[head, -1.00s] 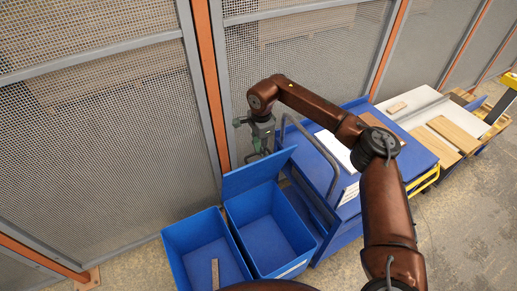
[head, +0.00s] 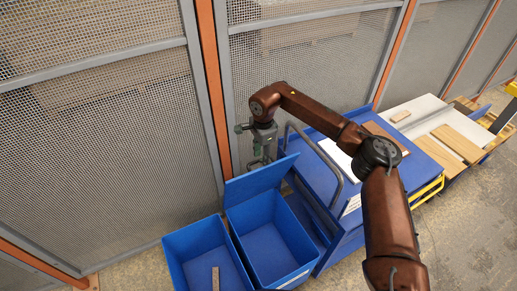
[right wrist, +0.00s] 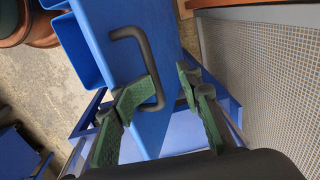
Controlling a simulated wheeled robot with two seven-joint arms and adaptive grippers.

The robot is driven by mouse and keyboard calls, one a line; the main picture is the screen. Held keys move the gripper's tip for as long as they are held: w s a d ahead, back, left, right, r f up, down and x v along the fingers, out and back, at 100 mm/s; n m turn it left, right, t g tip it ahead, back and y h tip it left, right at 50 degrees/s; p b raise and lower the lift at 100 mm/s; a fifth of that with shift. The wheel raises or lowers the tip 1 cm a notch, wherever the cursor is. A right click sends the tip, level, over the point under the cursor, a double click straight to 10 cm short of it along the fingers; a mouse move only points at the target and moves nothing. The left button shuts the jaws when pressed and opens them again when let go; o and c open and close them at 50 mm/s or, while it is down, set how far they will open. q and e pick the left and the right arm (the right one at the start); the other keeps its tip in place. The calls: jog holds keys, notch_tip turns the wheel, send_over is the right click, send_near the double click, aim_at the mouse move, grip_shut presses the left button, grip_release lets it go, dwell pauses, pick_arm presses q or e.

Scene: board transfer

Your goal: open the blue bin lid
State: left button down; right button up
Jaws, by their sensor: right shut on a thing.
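Two blue bins stand side by side on the floor by the fence. The right blue bin (head: 270,232) is open, and its blue lid (head: 262,178) stands raised and tilted at its back edge. My right gripper (head: 261,160) is just behind the lid's upper edge. In the right wrist view, its green fingers (right wrist: 167,75) are on a blue panel, the lid (right wrist: 150,135). A black U-shaped handle (right wrist: 128,34) is on that panel, partly covered by a finger. The exact contact is hard to see. My left gripper is not in view.
The left blue bin (head: 198,249) has no lid showing and holds a thin board (head: 215,279). A blue cart (head: 392,160) with a grey handrail (head: 322,157) stands close on the right. The mesh fence (head: 120,130) is close behind.

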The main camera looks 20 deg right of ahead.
jog(key=w+a+r+b, duration=0.1)
jog(key=w+r, duration=0.3)
jog(key=w, duration=0.3)
jog(key=shift+w+b, duration=0.3)
jog(key=shift+b, duration=0.05)
dwell(0.4)
jog(key=shift+r, duration=0.15)
dwell(0.3)
notch_tip(320, 180, up, 12)
jog(key=shift+s, duration=0.45)
dwell(0.5)
